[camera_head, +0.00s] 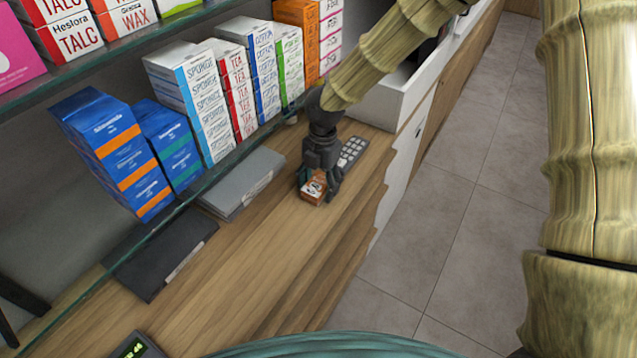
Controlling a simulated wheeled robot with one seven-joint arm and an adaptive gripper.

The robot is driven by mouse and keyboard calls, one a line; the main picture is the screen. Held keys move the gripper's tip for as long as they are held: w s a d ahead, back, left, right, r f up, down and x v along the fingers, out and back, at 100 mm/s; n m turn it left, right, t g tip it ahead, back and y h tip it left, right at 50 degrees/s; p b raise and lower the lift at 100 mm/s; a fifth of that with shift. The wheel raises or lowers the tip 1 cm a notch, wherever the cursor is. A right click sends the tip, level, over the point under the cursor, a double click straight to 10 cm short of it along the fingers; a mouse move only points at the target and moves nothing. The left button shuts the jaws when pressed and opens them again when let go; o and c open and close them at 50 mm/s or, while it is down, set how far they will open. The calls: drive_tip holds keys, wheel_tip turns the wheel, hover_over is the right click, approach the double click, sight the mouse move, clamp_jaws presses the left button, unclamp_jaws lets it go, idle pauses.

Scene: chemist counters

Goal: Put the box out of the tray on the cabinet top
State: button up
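A small orange-brown box (313,189) with a white label is at the wooden cabinet top (262,239), near its right edge. My gripper (319,184) points down over the box, with a dark finger on each side of it. The fingers look closed against its sides. I cannot tell whether the box's underside touches the wood or is slightly above it. A white, open-topped, tray-like unit (384,109) stands behind the gripper, partly hidden by my arm; its inside is mostly hidden.
A keypad (352,152) lies just behind the gripper. A grey flat case (241,184) and a black one (163,254) lie to the left. A glass shelf edge (215,173) runs along the left, with stacked boxes behind it. Bare wood lies in front of the box.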

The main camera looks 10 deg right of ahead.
sight(322, 180)
drive_tip(key=shift+r, duration=0.15)
wheel_tip(322, 180, up, 12)
drive_tip(key=w+d+b, duration=0.1)
drive_tip(key=b, duration=0.1)
idle(0.5)
